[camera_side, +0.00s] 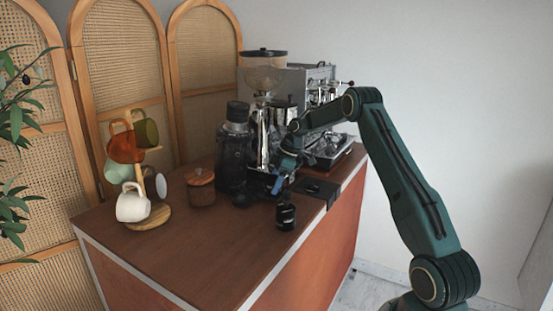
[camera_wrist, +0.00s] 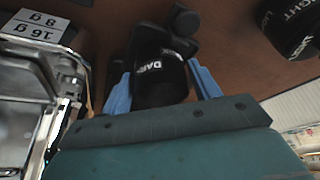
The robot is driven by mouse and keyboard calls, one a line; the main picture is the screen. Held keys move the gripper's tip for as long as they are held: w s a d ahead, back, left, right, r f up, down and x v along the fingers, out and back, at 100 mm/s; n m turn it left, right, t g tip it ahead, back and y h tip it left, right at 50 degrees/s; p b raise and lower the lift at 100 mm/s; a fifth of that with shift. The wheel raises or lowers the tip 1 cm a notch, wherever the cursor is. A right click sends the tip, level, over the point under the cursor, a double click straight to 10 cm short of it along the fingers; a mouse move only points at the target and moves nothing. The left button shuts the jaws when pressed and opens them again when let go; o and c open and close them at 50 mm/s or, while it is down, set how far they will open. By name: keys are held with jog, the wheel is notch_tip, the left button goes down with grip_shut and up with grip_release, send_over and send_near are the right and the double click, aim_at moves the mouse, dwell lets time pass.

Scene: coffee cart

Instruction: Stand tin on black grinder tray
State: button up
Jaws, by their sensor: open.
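My gripper (camera_side: 283,183) is low beside the front of the grinder (camera_side: 264,85), its blue fingers pointing down. In the wrist view the two blue fingers (camera_wrist: 160,90) stand open on either side of a black tin lettered DARK (camera_wrist: 158,78). The tin is between the fingers; a grip on it does not show. A black flat part, seemingly the grinder tray (camera_wrist: 150,35), shows beyond the tin. Whether the tin rests on it is hard to tell. In the side view this tin is hidden by the gripper and grinder.
Another black tin, lettered LIGHT (camera_wrist: 292,25), stands apart on the counter; it seems to be the tin (camera_side: 286,217) near the front edge. A wooden-lidded jar (camera_side: 201,190), mug tree (camera_side: 150,215) and espresso machine (camera_side: 325,100) stand around. The front-left counter is clear.

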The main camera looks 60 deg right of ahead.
jog(key=v, duration=1.1)
dwell(0.4)
jog(key=s+a+r+m, duration=0.15)
jog(key=a+r, duration=0.25)
jog(key=a, duration=0.4)
jog(key=s+a+r+m+h, duration=0.1)
jog(key=s+a+r, duration=0.2)
jog(key=a+r, duration=0.35)
jog(key=s+a+r+m, duration=0.1)
jog(key=s+a+r, duration=0.15)
jog(key=a, duration=0.65)
jog(key=s+a+f+m, duration=0.1)
jog(key=s+a+f, duration=0.1)
jog(key=s, duration=0.5)
jog(key=s+a+f+m+t+h, duration=0.1)
jog(key=s+a, duration=0.3)
jog(key=s, duration=0.4)
jog(key=s+a+f+m+t, duration=0.1)
jog(key=s+a+f+m, duration=0.1)
jog(key=s+a, duration=0.2)
jog(key=s, duration=0.3)
jog(key=shift+s+f+h, duration=0.25)
jog(key=shift+f+h, duration=0.1)
jog(key=shift+h, duration=0.05)
